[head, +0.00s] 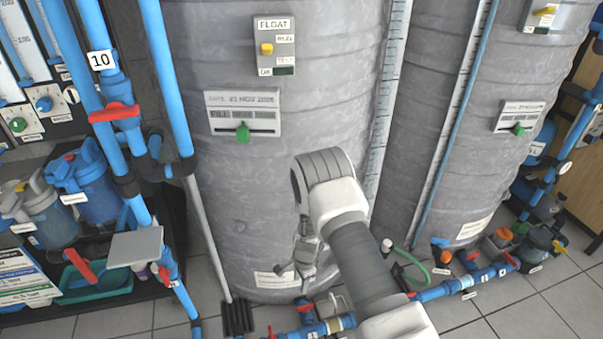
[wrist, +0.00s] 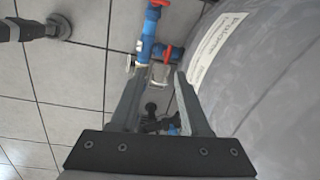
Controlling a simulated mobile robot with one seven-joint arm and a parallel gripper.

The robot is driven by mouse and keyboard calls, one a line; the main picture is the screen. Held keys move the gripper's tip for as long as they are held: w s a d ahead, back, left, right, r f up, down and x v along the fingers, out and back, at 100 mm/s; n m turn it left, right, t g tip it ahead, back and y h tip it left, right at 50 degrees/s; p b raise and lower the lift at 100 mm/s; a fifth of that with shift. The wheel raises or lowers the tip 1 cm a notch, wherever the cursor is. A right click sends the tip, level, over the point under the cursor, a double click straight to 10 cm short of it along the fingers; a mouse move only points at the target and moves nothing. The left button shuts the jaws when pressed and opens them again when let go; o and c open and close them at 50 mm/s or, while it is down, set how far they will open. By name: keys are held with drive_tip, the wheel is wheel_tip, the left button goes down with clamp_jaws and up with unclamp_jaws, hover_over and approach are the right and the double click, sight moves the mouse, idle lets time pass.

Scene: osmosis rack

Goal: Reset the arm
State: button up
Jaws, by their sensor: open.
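My arm rises from the lower right in the head view and bends over in front of the large grey tank (head: 240,190). My gripper (head: 305,270) points down in front of the tank's lower part, close to its white label. In the wrist view my gripper (wrist: 160,85) is open, its two fingers apart with nothing held between them. Beyond the fingertips are a blue pipe (wrist: 148,45) with red valve handles and a small clear part near the floor. The tank wall (wrist: 255,85) is close to the right finger; I cannot tell whether they touch.
A second grey tank (head: 435,130) stands to the right. Blue pipe number 10 with a red valve handle (head: 114,112) runs at the left, near blue filter housings (head: 95,190). Low blue piping (head: 450,288) runs along the floor. Tiled floor (head: 540,290) is open at the lower right.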

drive_tip(key=d+r+n+t+y, duration=0.1)
drive_tip(key=d+r+n, duration=0.15)
drive_tip(key=r, duration=1.45)
drive_tip(key=d+r+n+t, duration=0.1)
drive_tip(key=d+r+n, duration=0.15)
drive_tip(key=r, duration=1.35)
drive_tip(key=s+d+r+n+t+h, duration=0.1)
drive_tip(key=s+d+r+n, duration=0.2)
drive_tip(key=s+r, duration=0.6)
drive_tip(key=s+d+r+n+t, duration=0.1)
drive_tip(key=s+d+r+n, duration=0.2)
drive_tip(key=s+r, duration=0.5)
drive_tip(key=s+d+r+n+h, duration=0.1)
drive_tip(key=s+d+r+n, duration=0.15)
drive_tip(key=s, duration=0.65)
wheel_tip(320, 180, up, 20)
drive_tip(key=p, duration=2.1)
drive_tip(key=shift+d+t, duration=0.4)
